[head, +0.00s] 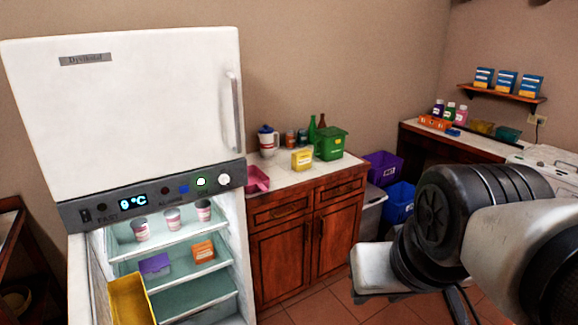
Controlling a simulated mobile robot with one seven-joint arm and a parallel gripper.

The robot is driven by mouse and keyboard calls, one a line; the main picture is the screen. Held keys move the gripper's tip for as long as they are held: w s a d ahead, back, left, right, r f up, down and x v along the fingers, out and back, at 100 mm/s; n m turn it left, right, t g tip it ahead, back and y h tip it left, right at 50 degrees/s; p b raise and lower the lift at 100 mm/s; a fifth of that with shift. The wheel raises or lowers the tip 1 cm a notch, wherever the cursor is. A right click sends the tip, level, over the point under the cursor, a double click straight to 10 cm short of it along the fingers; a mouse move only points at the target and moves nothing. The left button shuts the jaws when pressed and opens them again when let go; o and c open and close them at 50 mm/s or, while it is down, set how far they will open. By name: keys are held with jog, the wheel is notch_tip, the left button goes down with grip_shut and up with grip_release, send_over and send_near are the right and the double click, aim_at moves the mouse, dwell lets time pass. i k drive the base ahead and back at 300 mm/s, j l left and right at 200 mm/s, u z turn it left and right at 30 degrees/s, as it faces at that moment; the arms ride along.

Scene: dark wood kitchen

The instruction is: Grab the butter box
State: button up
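A yellow box (302,159) with a pale label stands on the white counter, left of a green container. An orange box (203,251) with a label sits on a shelf inside the open lower part of the fridge. The print is too small to tell which one is the butter box. My arm reaches in from the right. A pale block at its end, likely my gripper (372,272), is in front of the floor, well right of both boxes. Its fingers cannot be made out.
The white fridge (130,110) stands at left, with a purple box (155,265), several tubs and a yellow bin (131,300) in its lower part. A pink tray (256,180) and green container (331,143) are on the counter. Purple and blue crates (399,203) stand beside the cabinet.

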aim_at(301, 160)
jog(key=i+j, duration=0.2)
jog(key=i, duration=0.15)
jog(key=i+l, duration=0.2)
jog(key=i, duration=0.3)
jog(key=i+l+u, duration=0.1)
jog(key=i+l, duration=0.15)
jog(key=i, duration=0.25)
jog(key=i+l, duration=0.25)
jog(key=i, duration=0.25)
jog(key=i+l+u, duration=0.1)
jog(key=i+l, duration=0.15)
jog(key=i, duration=0.2)
jog(key=i+l, duration=0.25)
jog(key=i, duration=0.25)
